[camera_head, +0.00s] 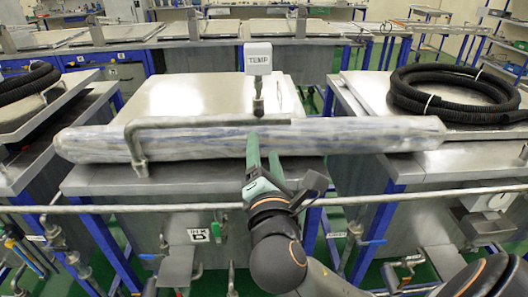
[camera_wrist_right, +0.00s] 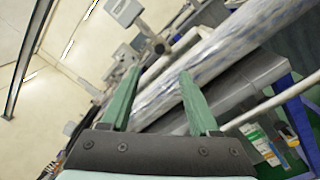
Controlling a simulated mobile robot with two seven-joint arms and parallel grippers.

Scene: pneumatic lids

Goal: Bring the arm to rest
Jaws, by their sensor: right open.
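My right gripper (camera_head: 263,160) is in the middle of the head view, its green fingers pointing away from me at the front of a long plastic-wrapped roll. In the right wrist view the two green fingers (camera_wrist_right: 155,100) stand apart with nothing between them. The wrapped roll (camera_head: 350,134) lies across the metal lids, and it also shows beyond the fingers in the wrist view (camera_wrist_right: 215,65). I cannot tell whether a finger touches the roll. My left gripper is not in view.
A bent metal handle (camera_head: 200,122) and a white TEMP box (camera_head: 258,57) stand by the middle lid (camera_head: 190,95). A coiled black hose (camera_head: 455,92) lies on the right lid. A horizontal pipe (camera_head: 400,197) runs along the tank fronts, below the roll.

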